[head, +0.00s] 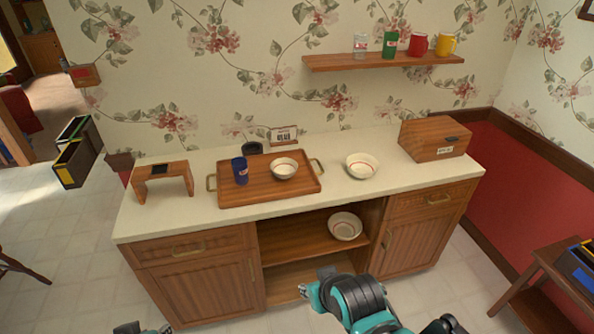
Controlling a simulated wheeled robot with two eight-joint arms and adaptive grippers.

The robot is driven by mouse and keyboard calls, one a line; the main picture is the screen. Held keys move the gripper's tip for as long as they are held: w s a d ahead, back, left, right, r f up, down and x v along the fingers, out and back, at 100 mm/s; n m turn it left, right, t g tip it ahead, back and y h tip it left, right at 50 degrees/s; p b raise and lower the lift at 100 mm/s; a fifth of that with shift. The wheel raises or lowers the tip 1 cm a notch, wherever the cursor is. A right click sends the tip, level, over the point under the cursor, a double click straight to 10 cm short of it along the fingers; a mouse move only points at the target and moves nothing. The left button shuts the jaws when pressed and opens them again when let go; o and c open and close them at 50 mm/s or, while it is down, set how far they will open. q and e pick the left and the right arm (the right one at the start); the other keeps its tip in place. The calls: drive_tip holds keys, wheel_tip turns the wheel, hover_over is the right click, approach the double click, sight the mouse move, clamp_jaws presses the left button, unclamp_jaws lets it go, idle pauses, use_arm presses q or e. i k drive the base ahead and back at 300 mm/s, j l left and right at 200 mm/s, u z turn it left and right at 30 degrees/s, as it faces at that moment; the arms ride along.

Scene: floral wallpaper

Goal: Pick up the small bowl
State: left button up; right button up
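Three white bowls show in the head view. The smallest-looking bowl (284,169) sits upright on the wooden tray (229,196) on the counter. Another bowl (361,166), with a red line inside, stands on the bare counter right of the tray. A third bowl (345,227) is on the open shelf below. My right gripper (316,286) is low in front of the cabinet, well below the tray and apart from the bowls; its fingers are unclear. My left gripper (141,329) only just shows at the bottom edge, far from the bowls.
A blue cup (240,170) stands on the tray left of the bowl. A dark cup (252,148) and a small sign (284,136) are behind. A wooden stand (162,178) is left, a wooden box (434,140) right. The counter's front strip (340,198) is clear.

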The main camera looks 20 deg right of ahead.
sight(283, 168)
drive_tip(key=z, duration=0.95)
drive_tip(key=i+j+z, duration=0.85)
drive_tip(key=i+j, duration=0.3)
drive_tip(key=j, duration=0.1)
